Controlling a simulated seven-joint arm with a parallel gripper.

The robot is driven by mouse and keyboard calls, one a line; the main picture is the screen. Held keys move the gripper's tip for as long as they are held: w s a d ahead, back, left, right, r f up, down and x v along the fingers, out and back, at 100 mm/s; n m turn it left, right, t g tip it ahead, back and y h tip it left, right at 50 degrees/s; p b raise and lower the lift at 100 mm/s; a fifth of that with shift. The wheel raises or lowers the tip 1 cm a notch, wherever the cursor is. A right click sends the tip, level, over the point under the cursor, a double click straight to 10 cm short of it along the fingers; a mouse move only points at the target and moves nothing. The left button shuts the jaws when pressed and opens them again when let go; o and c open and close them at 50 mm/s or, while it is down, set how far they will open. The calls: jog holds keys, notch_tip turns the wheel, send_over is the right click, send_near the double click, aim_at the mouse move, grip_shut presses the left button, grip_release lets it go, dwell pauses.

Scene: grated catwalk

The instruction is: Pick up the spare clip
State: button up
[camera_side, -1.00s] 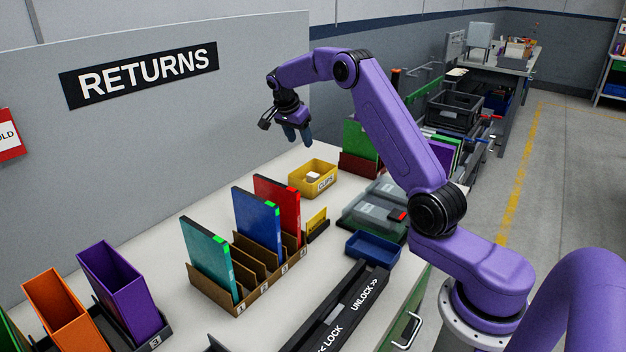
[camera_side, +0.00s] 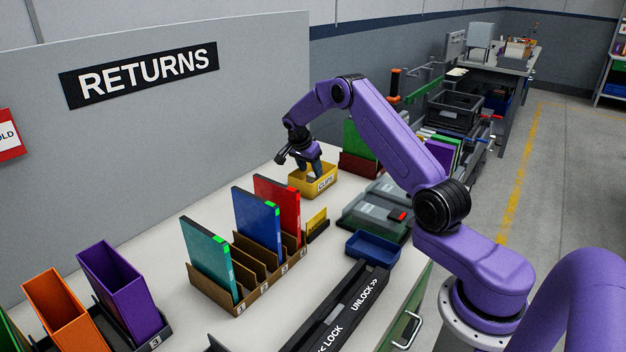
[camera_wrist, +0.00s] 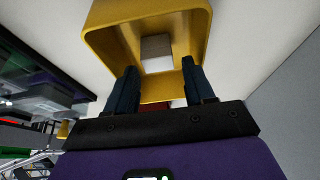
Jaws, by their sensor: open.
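The yellow clips box (camera_side: 326,184) stands on the white bench near the returns wall, and it also shows in the wrist view (camera_wrist: 104,22). A small pale block (camera_wrist: 156,47), which looks like the spare clip, lies inside it in the wrist view. My gripper (camera_side: 308,172) is low over the box in the side view and hides the block there. In the wrist view my gripper's (camera_wrist: 160,82) two dark blue fingers are apart, one on each side of the block's line, with nothing between them. I cannot tell how far the fingertips are above the block.
A brown slotted rack (camera_side: 262,284) with teal, blue and red folders stands to the front left. A blue tray (camera_side: 374,247) and a grey lidded case (camera_side: 378,204) are to the right. A green binder (camera_side: 356,140) stands behind the box. Bare bench lies left of the box.

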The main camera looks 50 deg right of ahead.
aim_at(313, 174)
jog(key=shift+x, duration=1.9)
jog(key=shift+s, duration=0.1)
jog(key=c, duration=0.7)
